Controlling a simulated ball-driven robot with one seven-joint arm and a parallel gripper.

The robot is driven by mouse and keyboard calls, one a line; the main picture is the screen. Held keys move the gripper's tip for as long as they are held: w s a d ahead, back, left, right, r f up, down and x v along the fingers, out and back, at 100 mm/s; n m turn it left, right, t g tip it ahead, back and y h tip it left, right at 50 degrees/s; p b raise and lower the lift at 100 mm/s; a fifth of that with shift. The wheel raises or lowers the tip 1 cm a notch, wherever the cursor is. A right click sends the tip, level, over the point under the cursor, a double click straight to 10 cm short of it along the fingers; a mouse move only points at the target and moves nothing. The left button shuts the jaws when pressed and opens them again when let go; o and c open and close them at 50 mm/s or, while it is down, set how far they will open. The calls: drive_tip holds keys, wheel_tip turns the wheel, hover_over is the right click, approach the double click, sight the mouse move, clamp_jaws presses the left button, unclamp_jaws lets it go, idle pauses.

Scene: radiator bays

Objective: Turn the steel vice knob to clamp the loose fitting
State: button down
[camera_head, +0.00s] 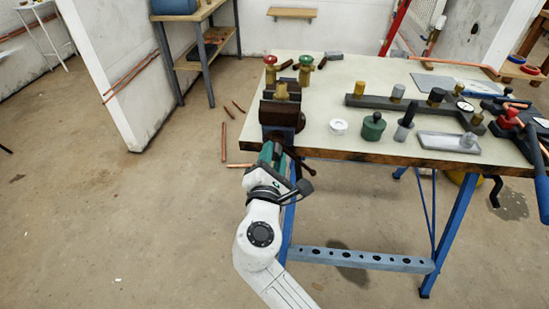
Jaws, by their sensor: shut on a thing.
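A dark brown and blue-grey vice (282,115) is mounted at the left front corner of the workbench. A brass fitting (281,90) stands upright between its jaws; I cannot tell whether they press on it. A dark bar of the vice's turning knob (299,165) sticks out in front of the bench edge. My gripper (274,154), with green and dark parts, reaches up to the vice's front from below. It is shut on the knob, whose gripped part is mostly hidden by the gripper.
Red-topped (270,69) and green-topped (305,68) valves stand behind the vice. A white ring (338,127), green pot (373,126) and pipe assembly (410,105) lie to the right on the bench (340,75). Copper pipes (224,142) lie on the floor left; open floor surrounds them.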

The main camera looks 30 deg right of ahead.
drive_tip(key=m+b, duration=0.2)
drive_tip(key=m, duration=0.1)
drive_tip(key=shift+a+f, duration=0.1)
drive_tip(key=shift+f, duration=0.25)
drive_tip(key=shift+r+m+b, duration=0.2)
drive_tip(key=shift+m+b, duration=0.25)
drive_tip(key=shift+m, duration=0.05)
drive_tip(key=c, duration=1)
unclamp_jaws()
drive_tip(key=shift+r, duration=0.1)
drive_tip(key=shift+o, duration=0.2)
drive_tip(key=shift+r, duration=0.1)
